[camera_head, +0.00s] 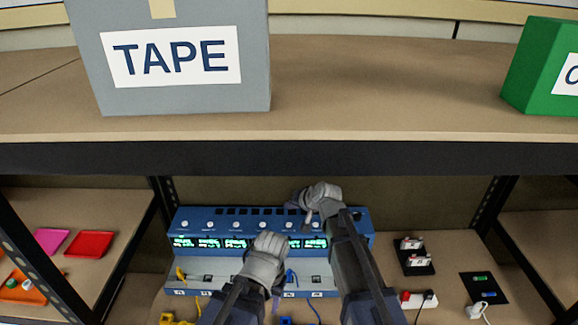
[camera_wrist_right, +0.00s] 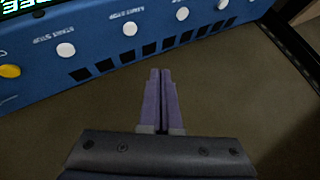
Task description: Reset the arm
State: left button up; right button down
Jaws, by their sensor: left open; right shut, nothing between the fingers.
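My left gripper (camera_head: 272,243) is the lower one in the head view, in front of the blue freeze dryer (camera_head: 190,221). Its fingers are mostly hidden by its own wrist; it is open. My right gripper (camera_head: 299,198) is higher, over the top back part of the dryer. In the right wrist view its two purple fingers (camera_wrist_right: 160,74) are together with nothing between them. The dryer's blue panel (camera_wrist_right: 95,45) with round white buttons and dark slots lies beyond the fingertips, and a green-lit display (camera_wrist_right: 20,8) shows at the upper left.
A shelf board (camera_head: 400,90) above carries a grey TAPE box (camera_head: 180,90) and a green box (camera_head: 540,70). Right of the dryer are black holders (camera_head: 415,262) with small white items and a power strip (camera_head: 418,300). Pink and red trays (camera_head: 90,244) stand at left.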

jog(key=s+d+f+n+g+h, duration=0.2)
jog(key=s, duration=0.8)
jog(key=s+d+f+n+g+h, duration=0.1)
jog(key=s+f+g+h, duration=0.1)
jog(key=s, duration=0.8)
jog(key=s+d+f+n+g+h, duration=0.2)
jog(key=s+g, duration=0.1)
jog(key=s, duration=0.7)
jog(key=shift+d+f+n+g+h, duration=0.3)
jog(key=shift+g+h, duration=0.1)
